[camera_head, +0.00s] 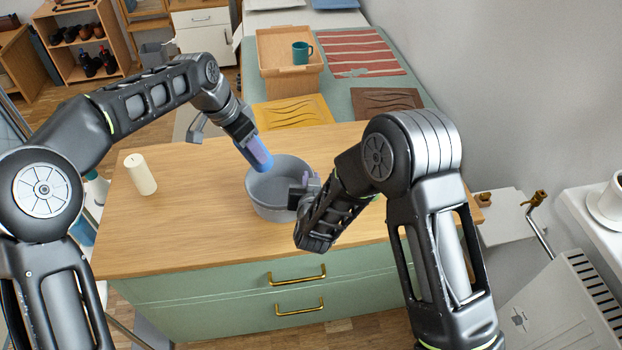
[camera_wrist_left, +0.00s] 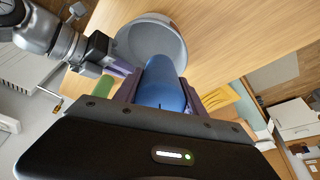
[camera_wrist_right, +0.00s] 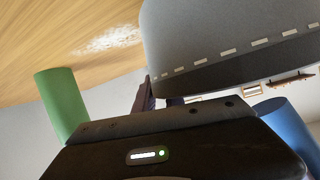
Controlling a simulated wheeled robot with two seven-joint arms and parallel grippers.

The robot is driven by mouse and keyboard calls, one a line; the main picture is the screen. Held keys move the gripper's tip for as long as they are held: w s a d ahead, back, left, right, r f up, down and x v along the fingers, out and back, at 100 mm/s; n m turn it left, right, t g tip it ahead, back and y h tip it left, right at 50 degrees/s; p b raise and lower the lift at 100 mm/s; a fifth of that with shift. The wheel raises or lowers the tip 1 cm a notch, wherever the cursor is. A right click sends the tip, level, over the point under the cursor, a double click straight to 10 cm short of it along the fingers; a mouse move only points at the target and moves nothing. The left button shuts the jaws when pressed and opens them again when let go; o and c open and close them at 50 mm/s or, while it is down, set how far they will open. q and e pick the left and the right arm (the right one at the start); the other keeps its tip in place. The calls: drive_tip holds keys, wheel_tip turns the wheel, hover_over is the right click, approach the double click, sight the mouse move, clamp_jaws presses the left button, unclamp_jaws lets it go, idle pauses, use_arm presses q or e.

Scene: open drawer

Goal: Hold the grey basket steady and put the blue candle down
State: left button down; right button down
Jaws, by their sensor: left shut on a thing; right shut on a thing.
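The grey basket (camera_head: 268,207) stands upright on the wooden top, near the middle; it also shows in the left wrist view (camera_wrist_left: 133,42) and the right wrist view (camera_wrist_right: 225,40). My right gripper (camera_head: 306,188) is shut on its right-hand rim, partly hidden by my forearm. The blue candle (camera_head: 259,158) is a tilted cylinder in my left gripper (camera_head: 246,139), which is shut on it. Its lower end overlaps the basket's far left rim in the head view; I cannot tell whether they touch. It fills the jaws in the left wrist view (camera_wrist_left: 162,85).
A white candle (camera_head: 140,174) stands on the top at left. A green cylinder (camera_wrist_right: 60,103) stands near my right gripper, mostly hidden in the head view. Behind are a yellow mat (camera_head: 292,113), a brown mat (camera_head: 388,99) and a wooden box (camera_head: 290,80).

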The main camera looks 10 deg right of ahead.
sight(236, 144)
use_arm(q)
drive_tip(key=shift+f, duration=3.2)
use_arm(e)
drive_tip(key=shift+f, duration=0.1)
use_arm(q)
drive_tip(key=c, duration=0.6)
unclamp_jaws()
use_arm(e)
drive_tip(key=shift+s, duration=0.1)
use_arm(q)
drive_tip(key=v, duration=1.2)
use_arm(e)
drive_tip(key=shift+f, duration=0.1)
